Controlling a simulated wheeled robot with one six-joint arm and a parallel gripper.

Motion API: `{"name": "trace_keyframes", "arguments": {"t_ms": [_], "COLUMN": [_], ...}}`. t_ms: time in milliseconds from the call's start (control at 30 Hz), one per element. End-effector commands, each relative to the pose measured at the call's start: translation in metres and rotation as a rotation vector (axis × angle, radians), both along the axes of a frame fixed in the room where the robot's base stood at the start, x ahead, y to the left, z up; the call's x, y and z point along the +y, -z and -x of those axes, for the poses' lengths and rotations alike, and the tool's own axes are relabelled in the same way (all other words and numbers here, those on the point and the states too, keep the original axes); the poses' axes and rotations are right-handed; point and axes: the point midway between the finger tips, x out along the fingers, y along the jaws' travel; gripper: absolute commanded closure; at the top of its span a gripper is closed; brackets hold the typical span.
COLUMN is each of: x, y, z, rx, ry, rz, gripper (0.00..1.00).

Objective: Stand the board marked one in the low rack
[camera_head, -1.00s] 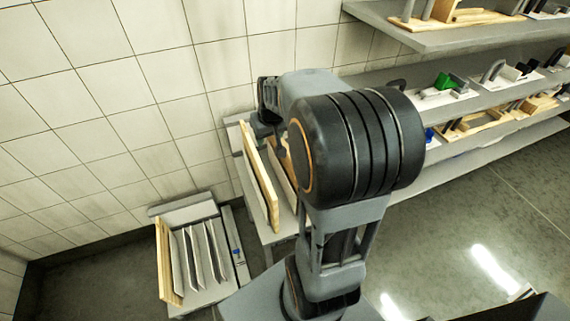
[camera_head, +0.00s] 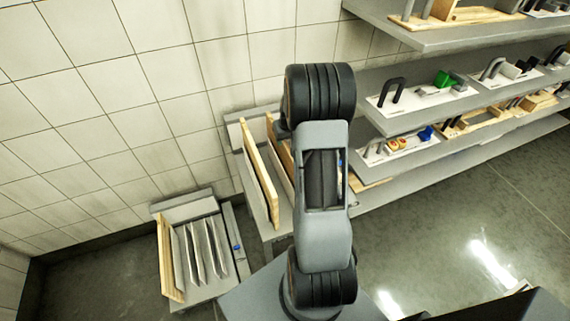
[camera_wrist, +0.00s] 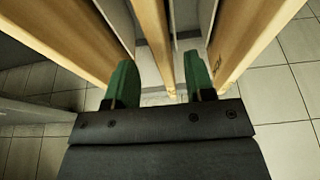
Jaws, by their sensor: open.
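In the wrist view my gripper (camera_wrist: 160,84) is open, with its green fingers apart. The edge of a wooden board (camera_wrist: 154,42) runs between the two fingers, with a gap on both sides. A second board (camera_wrist: 245,45) to the right has a small dark mark that I cannot read. A third board (camera_wrist: 60,35) stands to the left. In the head view, wooden boards (camera_head: 260,180) stand in the upper rack, partly behind my arm, and my gripper is hidden. The low rack (camera_head: 203,292) at lower left holds one wooden board (camera_head: 169,258) at its left side, beside several grey dividers.
Grey shelves (camera_head: 480,103) at the right carry handled white boards and a green block (camera_head: 443,79). A tiled wall (camera_head: 110,120) stands close behind both racks. The floor (camera_head: 465,215) at the right is open.

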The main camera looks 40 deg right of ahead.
Motion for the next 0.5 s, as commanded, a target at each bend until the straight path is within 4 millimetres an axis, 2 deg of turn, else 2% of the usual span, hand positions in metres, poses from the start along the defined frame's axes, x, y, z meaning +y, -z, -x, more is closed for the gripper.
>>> {"name": "trace_keyframes", "arguments": {"t_ms": [300,500], "x": [-0.003,-0.004], "y": [0.037,0.049], "z": [-0.009,-0.012], "rx": [0.005,0.002], "ry": [0.0,0.0], "rz": [-0.002,-0.001], "gripper": [0.51,0.51]}}
